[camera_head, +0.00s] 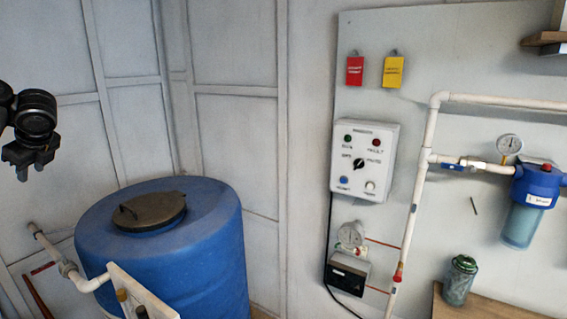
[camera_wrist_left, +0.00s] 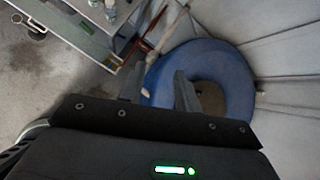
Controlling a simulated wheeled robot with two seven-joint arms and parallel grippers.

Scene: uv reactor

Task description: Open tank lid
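The blue tank (camera_head: 190,260) stands at the lower left of the head view. Its dark round lid (camera_head: 150,210) lies flat on top, with a small raised handle, and looks closed. My left gripper (camera_head: 30,165) is at the left edge, above and to the left of the tank, touching nothing. In the left wrist view the two fingers of my left gripper (camera_wrist_left: 157,88) are apart with nothing between them. The blue tank top (camera_wrist_left: 235,75) and the brownish lid (camera_wrist_left: 212,98) show beyond the fingers, the lid partly hidden by one finger. My right gripper is not in view.
A white pipe (camera_head: 90,283) and a pale panel (camera_head: 140,295) stand in front of the tank. A control box (camera_head: 363,160), piping and a blue filter housing (camera_head: 537,185) are on the right wall. A green jar (camera_head: 459,280) sits on a wooden surface. The space above the tank is clear.

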